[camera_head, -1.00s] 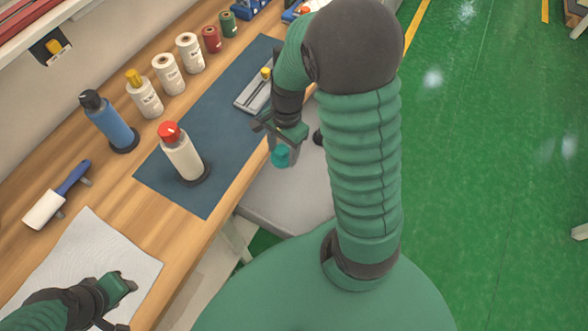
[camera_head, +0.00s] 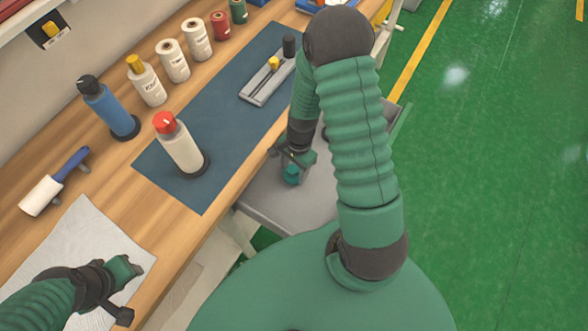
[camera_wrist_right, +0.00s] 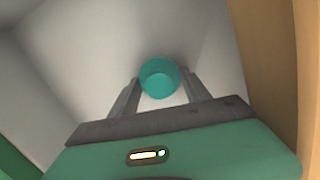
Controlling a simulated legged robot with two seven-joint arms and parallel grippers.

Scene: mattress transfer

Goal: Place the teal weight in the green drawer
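The teal weight (camera_head: 291,175) is a small cylinder at the tips of my right gripper (camera_head: 292,166). The right wrist view shows the weight (camera_wrist_right: 159,78) between the two fingertips (camera_wrist_right: 160,82), which touch its sides. The gripper hangs over a pale grey drawer-like space (camera_head: 262,205) beside the bench. A green edge (camera_head: 401,122) shows at its far right, partly behind my arm. I cannot tell whether the weight touches the grey floor. My left gripper (camera_head: 122,292) is above the white cloth at lower left; its finger opening is unclear.
The wooden bench (camera_head: 190,240) carries a dark blue mat (camera_head: 200,125) with a red-capped bottle (camera_head: 180,145) and a grey tray (camera_head: 268,80). A blue bottle (camera_head: 108,108), white bottles and spools stand behind. A lint roller (camera_head: 55,182) lies at left. Green floor (camera_head: 490,200) is clear at right.

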